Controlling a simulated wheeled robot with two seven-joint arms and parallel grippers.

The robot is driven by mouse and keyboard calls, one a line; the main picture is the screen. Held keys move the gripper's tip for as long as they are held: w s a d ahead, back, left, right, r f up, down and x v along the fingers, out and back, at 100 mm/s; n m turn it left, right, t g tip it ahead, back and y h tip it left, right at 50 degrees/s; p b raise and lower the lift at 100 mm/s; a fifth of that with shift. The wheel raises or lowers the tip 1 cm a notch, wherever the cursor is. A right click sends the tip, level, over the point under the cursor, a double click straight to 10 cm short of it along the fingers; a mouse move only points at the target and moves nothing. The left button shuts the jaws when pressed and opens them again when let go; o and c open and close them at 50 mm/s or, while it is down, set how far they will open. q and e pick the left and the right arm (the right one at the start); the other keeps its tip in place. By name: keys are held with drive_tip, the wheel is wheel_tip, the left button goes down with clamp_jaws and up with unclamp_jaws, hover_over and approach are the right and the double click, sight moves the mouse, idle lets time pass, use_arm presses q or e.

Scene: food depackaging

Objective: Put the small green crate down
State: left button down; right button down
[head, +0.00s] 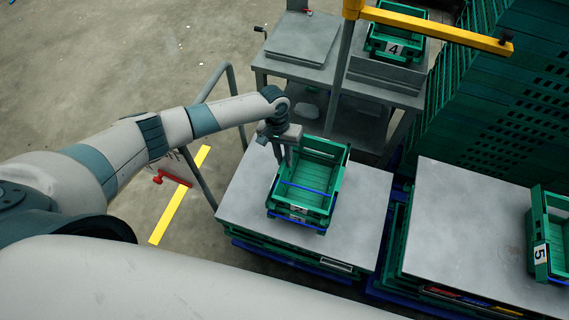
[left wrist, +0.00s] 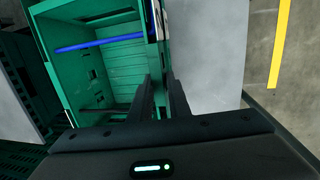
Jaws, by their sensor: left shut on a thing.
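The small green crate (head: 318,181) is empty, with a blue bar across it and a number label on its near end. In the head view it is at the grey tabletop (head: 243,195) in the middle; whether it touches the top I cannot tell. My left gripper (head: 287,160) is shut on the crate's left wall. In the left wrist view the crate (left wrist: 105,75) fills the left part, and the fingers of my left gripper (left wrist: 160,98) straddle its side wall. My right gripper is not in view.
A second grey tabletop (head: 460,230) stands to the right, with a green crate marked 5 (head: 540,262) at its edge. A crate marked 4 (head: 392,48) stands at the back near a yellow bar (head: 435,27). Bare tabletop lies around the small crate.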

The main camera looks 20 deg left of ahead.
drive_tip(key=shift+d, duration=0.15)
use_arm(q)
drive_tip(key=shift+f, duration=0.5)
drive_tip(key=shift+f+p, duration=0.4)
drive_tip(key=shift+f, duration=1.15)
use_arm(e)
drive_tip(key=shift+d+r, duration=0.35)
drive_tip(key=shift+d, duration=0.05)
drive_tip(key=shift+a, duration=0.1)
use_arm(q)
drive_tip(key=c, duration=1.7)
unclamp_jaws()
drive_tip(key=shift+f, duration=0.1)
drive_tip(key=shift+o, duration=0.2)
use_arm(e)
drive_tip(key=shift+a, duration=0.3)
